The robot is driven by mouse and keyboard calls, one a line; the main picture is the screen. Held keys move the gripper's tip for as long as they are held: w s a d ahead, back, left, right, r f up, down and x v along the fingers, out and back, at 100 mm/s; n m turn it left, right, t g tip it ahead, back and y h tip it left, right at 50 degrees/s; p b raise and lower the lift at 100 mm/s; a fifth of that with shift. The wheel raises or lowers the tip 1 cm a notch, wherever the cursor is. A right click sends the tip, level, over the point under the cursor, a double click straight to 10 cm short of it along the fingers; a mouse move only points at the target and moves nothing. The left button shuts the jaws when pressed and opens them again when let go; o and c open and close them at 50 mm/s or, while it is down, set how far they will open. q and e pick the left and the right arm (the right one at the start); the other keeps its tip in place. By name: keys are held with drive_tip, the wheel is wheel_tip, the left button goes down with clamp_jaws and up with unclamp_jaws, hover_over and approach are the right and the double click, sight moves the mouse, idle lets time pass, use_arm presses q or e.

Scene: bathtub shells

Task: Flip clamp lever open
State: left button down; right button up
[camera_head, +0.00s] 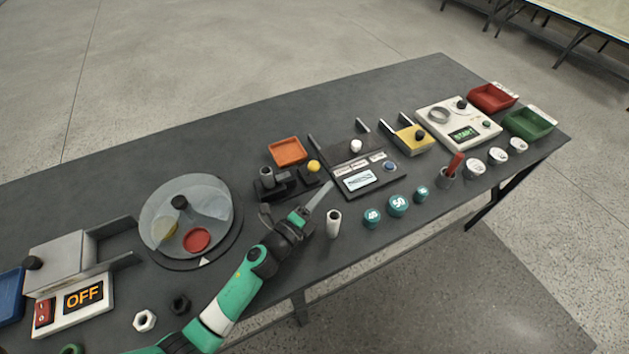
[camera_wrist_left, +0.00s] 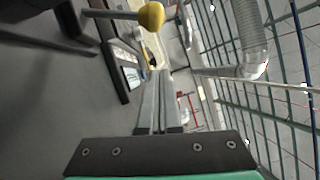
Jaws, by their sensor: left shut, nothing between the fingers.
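The clamp (camera_head: 283,187) is a dark block with a lever ending in a yellow knob (camera_head: 313,166). It stands near the middle of the table, left of the display panel. In the left wrist view the yellow knob (camera_wrist_left: 151,16) shows at the top, on a light rod running left, above and clear of my fingertips. My left gripper (camera_head: 328,185) is shut and empty, just in front of and to the right of the clamp. Its long grey fingers lie together in the left wrist view (camera_wrist_left: 158,78). The arm hides part of the clamp's front side. My right gripper is not in view.
A white cylinder (camera_head: 333,223) stands close to the left gripper's front side. The display panel (camera_head: 364,180) lies just right of the fingertips, and an orange tray (camera_head: 287,151) sits behind the clamp. Teal weights (camera_head: 398,205) stand along the front edge. A turntable (camera_head: 186,216) is to the left.

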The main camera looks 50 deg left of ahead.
sight(311, 168)
use_arm(q)
drive_tip(key=a, duration=0.3)
drive_tip(key=shift+a+r+p, duration=0.35)
drive_tip(key=shift+r, duration=0.05)
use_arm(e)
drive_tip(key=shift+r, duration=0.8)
